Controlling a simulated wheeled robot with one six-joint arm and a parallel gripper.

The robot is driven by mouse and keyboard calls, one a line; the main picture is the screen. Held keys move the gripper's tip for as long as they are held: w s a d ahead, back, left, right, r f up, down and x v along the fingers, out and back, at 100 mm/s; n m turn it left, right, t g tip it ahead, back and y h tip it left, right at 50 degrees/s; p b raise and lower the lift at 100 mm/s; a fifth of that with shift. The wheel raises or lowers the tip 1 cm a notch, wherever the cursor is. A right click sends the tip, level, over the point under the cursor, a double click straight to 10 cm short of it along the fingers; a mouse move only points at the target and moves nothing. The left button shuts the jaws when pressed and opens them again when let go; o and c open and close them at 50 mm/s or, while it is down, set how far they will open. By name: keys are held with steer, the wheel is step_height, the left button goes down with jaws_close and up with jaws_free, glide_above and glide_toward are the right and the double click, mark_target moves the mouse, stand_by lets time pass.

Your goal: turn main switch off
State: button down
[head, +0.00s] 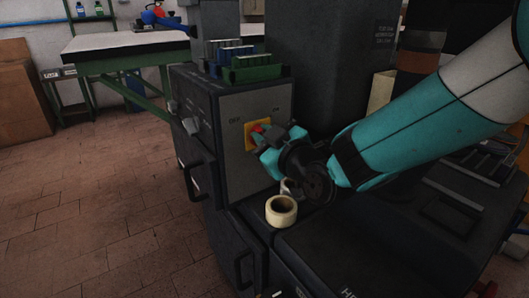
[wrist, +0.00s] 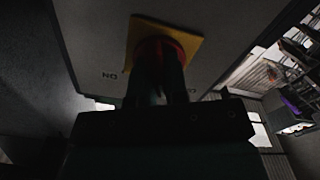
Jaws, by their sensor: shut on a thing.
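The main switch is a red knob (head: 257,129) on a yellow plate (head: 249,142), set in the grey front panel (head: 224,107) of a dark cabinet. "OFF" is printed left of it and "ON" right of it. My gripper (head: 264,139) reaches in from the right and is shut on the red knob. In the wrist view the yellow plate (wrist: 184,36) and part of the red knob (wrist: 158,47) show above the dark fingers (wrist: 158,82). The fingers hide much of the knob, and I cannot tell which way it points.
Tape rolls (head: 281,213) stand on the dark machine top below my gripper. Green and blue racks (head: 250,67) sit on the cabinet. A black handle (head: 196,180) sticks out on its left side. The brick floor (head: 95,205) at left is clear.

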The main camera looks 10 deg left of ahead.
steer(key=shift+n+b, duration=1.65)
steer(key=shift+n, duration=0.15)
steer(key=c, duration=1.1)
jaws_free()
steer(key=shift+c, duration=0.2)
steer(key=shift+s, duration=0.1)
steer(key=b+v, duration=0.3)
steer(key=v, duration=1.4)
